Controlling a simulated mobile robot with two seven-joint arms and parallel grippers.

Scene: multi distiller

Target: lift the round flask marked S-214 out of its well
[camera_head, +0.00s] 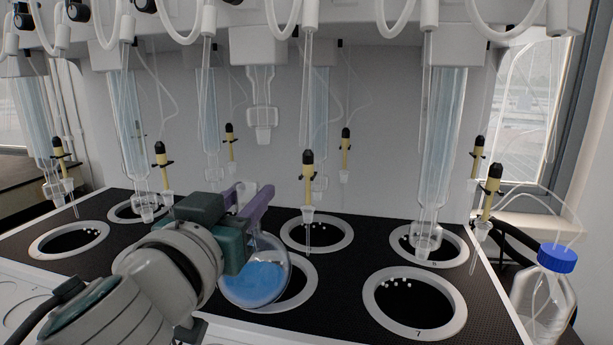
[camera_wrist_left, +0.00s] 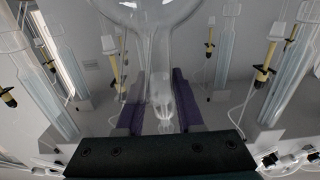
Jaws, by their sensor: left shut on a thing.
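A round clear flask (camera_head: 256,280) with blue liquid shows in the head view, left of centre. No S-214 mark is legible on it. My left gripper (camera_head: 246,196) is shut on the flask's neck with its purple fingers. In the left wrist view the clear bulb (camera_wrist_left: 155,20) fills the top, and the neck lies between the two fingers (camera_wrist_left: 160,100). The bulb's round underside shows in front of a well's white rim (camera_head: 307,290) and covers the rim's left part. The bulb appears to be above the deck. My right gripper is out of view.
Several other open wells are set in the black deck, including the front right one (camera_head: 415,333). Glass condensers (camera_head: 447,150) and yellow probes (camera_head: 308,182) hang above. A blue-capped bottle (camera_head: 545,300) stands at the right edge.

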